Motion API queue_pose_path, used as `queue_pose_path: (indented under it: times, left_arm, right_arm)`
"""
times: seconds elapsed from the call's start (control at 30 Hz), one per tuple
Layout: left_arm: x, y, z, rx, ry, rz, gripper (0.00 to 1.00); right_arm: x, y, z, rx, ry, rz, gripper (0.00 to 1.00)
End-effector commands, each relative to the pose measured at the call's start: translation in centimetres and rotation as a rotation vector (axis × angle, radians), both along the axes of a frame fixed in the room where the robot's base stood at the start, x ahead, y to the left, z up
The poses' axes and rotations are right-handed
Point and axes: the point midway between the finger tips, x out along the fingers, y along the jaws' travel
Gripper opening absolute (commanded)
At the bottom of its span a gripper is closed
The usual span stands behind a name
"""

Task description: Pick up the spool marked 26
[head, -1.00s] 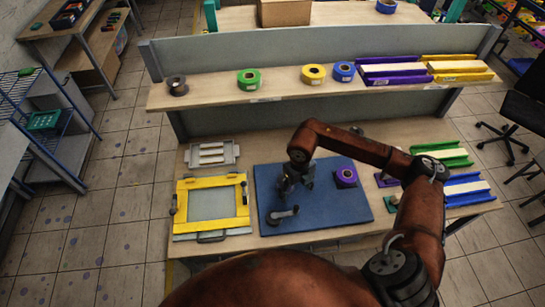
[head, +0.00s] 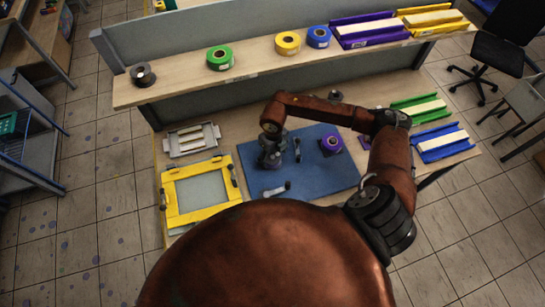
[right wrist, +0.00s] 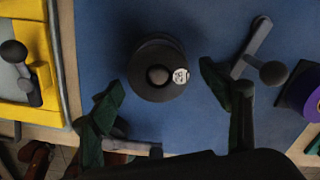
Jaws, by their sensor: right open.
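A dark grey, round spool (right wrist: 158,76) with a small white label stands on the blue mat in the right wrist view. The print on the label is too small to read for certain. My right gripper (right wrist: 160,94) is open, with one green-padded finger on each side of the spool's near side, apart from it. In the head view my right gripper (head: 271,158) points down over the left part of the blue mat (head: 325,178) and hides most of the spool. My left gripper is not in view.
A purple spool (head: 331,142) stands on the mat to the right. A lever-like tool (head: 297,150) stands close to the gripper, and another (head: 277,189) lies nearer. A yellow frame (head: 200,191) is to the left. The shelf behind holds green (head: 220,58), yellow and blue spools.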

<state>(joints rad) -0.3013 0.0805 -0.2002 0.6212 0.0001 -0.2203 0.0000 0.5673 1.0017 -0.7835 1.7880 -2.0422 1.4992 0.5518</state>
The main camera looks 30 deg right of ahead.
Motion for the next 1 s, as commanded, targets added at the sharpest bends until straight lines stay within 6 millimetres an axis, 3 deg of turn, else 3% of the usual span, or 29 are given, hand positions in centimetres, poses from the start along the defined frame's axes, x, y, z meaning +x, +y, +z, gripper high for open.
queue_pose_path:
  times: [0.13, 0.37, 1.0]
  left_arm:
    - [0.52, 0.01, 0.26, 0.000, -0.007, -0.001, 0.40]
    - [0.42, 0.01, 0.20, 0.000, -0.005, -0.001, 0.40]
    - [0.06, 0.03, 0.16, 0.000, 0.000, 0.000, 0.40]
  right_arm:
    - [-0.11, 0.01, -1.03, 0.001, 0.002, -0.001, 0.71]
    - [-0.10, -0.04, -1.11, 0.000, 0.001, -0.001, 0.69]
    - [-0.10, -0.07, -1.06, 0.000, 0.001, -0.002, 0.26]
